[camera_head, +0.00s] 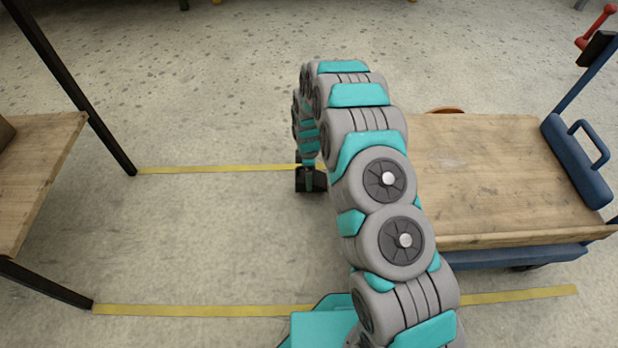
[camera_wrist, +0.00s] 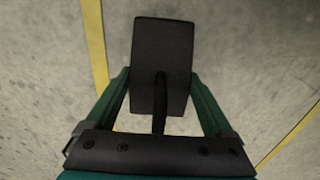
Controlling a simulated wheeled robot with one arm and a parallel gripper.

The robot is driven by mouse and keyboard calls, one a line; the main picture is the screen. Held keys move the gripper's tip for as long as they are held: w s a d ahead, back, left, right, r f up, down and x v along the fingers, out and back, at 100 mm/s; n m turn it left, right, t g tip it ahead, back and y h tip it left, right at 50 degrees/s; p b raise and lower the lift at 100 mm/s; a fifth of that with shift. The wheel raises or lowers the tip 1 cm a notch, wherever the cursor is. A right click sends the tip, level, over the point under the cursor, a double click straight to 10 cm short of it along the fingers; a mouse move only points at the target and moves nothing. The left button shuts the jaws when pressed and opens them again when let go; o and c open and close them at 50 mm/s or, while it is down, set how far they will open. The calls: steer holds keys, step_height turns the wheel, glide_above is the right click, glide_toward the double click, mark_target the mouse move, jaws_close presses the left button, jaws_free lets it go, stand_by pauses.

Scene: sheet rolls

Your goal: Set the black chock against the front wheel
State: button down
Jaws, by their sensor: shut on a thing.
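The black chock (camera_head: 318,181) hangs below the end of my arm, left of the cart. In the wrist view, the black chock (camera_wrist: 161,50) fills the space between the green fingers, with a dark bar rising from it towards the palm. My gripper (camera_head: 308,163) is shut on the chock; in the wrist view my gripper (camera_wrist: 161,78) has a finger on each side. The cart (camera_head: 490,165) has a wooden deck and blue frame. Its left end is partly behind my arm. The front wheel cannot be made out. Whether the chock touches the floor is unclear.
A wooden table (camera_head: 40,165) with black legs stands at the left. Yellow lines (camera_head: 200,311) cross the floor. A blue handle (camera_head: 590,150) rises at the cart's right end, with a red crank (camera_head: 600,25) above. Floor between table and arm is clear.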

steer(key=shift+w, duration=1.05)
steer(key=shift+s+f+b, duration=0.1)
steer(key=shift+f+b, duration=0.25)
steer(key=shift+f, duration=1.45)
steer(key=shift+f, duration=0.1)
jaws_free()
step_height(320, 180, up, 12)
steer(key=shift+r+p, duration=0.15)
steer(key=shift+p, duration=0.45)
